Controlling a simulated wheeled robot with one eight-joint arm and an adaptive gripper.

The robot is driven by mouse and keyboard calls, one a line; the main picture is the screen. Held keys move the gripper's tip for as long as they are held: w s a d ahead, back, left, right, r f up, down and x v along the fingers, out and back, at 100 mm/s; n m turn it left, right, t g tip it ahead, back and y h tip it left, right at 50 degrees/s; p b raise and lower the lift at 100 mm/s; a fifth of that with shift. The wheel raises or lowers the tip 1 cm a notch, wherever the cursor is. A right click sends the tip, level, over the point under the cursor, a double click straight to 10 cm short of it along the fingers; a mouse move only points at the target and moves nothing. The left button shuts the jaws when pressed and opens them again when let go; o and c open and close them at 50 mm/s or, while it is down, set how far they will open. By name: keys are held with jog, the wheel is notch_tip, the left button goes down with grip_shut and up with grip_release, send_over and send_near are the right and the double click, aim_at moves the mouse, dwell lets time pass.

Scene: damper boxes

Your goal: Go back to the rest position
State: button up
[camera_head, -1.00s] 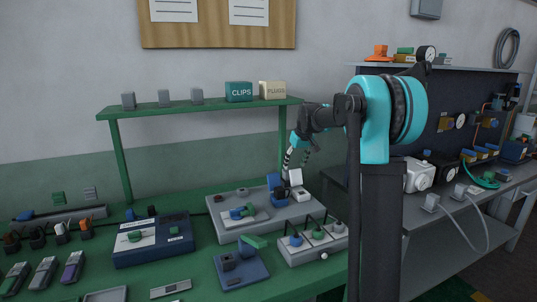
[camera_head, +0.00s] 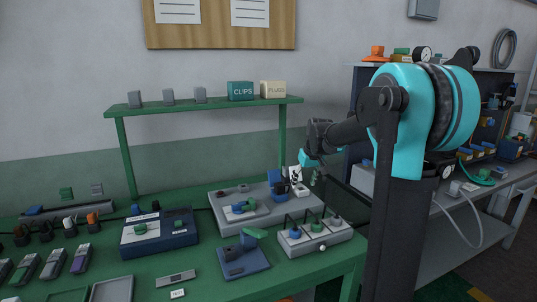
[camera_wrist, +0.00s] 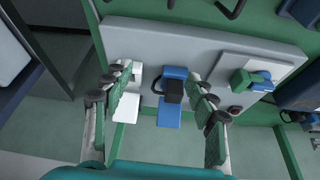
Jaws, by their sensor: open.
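My gripper (camera_wrist: 161,75) is open and empty in the wrist view, its two ribbed green-grey fingers spread apart. Past the fingertips, on a grey base plate (camera_wrist: 200,37), stand a blue box with its lid open (camera_wrist: 174,73) and a dark block at its front, and a white box with its lid open (camera_wrist: 125,106). The left finger partly covers the white box. In the head view the blue box (camera_head: 276,183) and white box (camera_head: 295,173) stand at the plate's back right. My gripper hangs just behind and right of them, small and partly hidden by its wrist.
A grey unit with several knobs (camera_head: 316,240), a navy stand with a green lever (camera_head: 243,262) and a blue-and-white box (camera_head: 158,236) occupy the green bench. A green shelf (camera_head: 205,103) stands behind. A second workbench (camera_head: 445,257) is at the right.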

jog(key=s+d+f+m, duration=0.1)
jog(key=s+f, duration=0.4)
jog(key=s, duration=0.6)
jog(key=s+d+f+m, duration=0.1)
jog(key=s+d+f, duration=0.1)
jog(key=s+f, duration=0.4)
jog(key=s+d+f+m+h, duration=0.1)
jog(key=s+f, duration=0.5)
jog(key=s, duration=1)
jog(key=shift+s+d, duration=0.25)
jog(key=shift+d, duration=0.4)
